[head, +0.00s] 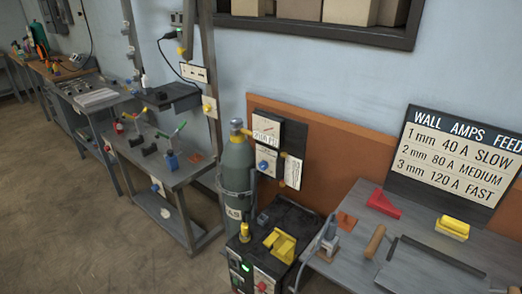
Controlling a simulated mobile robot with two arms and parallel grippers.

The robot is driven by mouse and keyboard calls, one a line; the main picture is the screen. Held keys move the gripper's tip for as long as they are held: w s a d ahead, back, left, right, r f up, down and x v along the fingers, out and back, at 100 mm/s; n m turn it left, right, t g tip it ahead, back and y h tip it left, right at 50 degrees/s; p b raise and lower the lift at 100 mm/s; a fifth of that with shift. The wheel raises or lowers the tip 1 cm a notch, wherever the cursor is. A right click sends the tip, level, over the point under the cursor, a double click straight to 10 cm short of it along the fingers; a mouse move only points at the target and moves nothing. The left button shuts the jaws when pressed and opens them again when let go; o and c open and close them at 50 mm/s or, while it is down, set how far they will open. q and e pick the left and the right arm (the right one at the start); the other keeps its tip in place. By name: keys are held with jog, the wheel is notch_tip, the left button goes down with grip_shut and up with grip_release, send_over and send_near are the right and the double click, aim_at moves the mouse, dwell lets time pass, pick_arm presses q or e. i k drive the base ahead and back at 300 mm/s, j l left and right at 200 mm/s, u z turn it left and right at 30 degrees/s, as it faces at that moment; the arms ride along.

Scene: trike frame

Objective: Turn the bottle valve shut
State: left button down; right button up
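A grey-green gas bottle (238,165) stands upright against the wall near the middle of the head view. A collar or strap goes around its lower half, and its bottom is hidden behind the black machine. I cannot tell from here how far the valve is turned. Neither of my grippers is in view.
A black machine (262,272) with yellow parts on top stands in front of the bottle. A metal workbench (345,262) is at right, below a sign (455,160). A grey cart (175,178) with tools stands left. Open floor (70,220) lies at lower left.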

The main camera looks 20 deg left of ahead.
aim_at(234, 122)
jog(key=i+j+z, duration=0.4)
jog(key=j, duration=0.25)
jog(key=i+j+z, duration=0.2)
jog(key=j, duration=0.2)
jog(key=i, duration=0.05)
